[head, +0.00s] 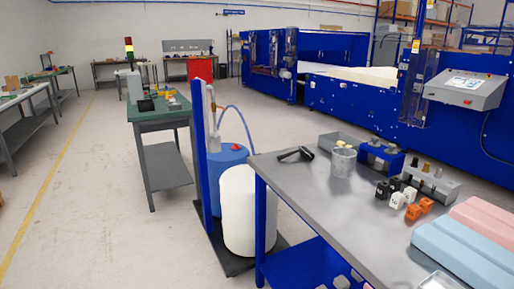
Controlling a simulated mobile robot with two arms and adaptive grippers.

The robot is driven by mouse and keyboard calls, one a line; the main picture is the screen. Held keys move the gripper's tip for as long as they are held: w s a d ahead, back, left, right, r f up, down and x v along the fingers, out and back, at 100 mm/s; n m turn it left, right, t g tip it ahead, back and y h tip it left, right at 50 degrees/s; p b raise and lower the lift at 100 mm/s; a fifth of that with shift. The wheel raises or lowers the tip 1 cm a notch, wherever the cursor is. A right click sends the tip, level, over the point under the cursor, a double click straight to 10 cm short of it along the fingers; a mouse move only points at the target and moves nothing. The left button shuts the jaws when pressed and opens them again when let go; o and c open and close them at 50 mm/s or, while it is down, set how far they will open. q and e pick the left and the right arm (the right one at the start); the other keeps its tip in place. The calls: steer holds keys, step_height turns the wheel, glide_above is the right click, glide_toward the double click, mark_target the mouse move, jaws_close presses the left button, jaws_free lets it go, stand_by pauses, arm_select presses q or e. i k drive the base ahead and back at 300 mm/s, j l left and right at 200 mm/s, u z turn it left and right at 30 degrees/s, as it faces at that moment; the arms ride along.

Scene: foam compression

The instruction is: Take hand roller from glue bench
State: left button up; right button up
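The bench with a grey metal top and blue frame (318,188) stands at the front right, beside drums. A small black-handled tool (296,153) lies near its far left corner; it looks like the hand roller, but it is too small to be sure. Nothing touches it from above. Neither of my grippers shows in the head view.
A grey cup (343,162), a blue holder (380,156), black, white and orange blocks and foam slabs (463,255) share the bench. A white drum (248,210) stands at its left. A green-topped table (160,110) is farther back.

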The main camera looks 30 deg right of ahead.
mark_target(309, 155)
steer(key=i+z, duration=0.35)
steer(key=i+j+z, duration=0.35)
steer(key=i, duration=0.2)
steer(key=i+j+z, duration=0.35)
steer(key=i+l, duration=0.1)
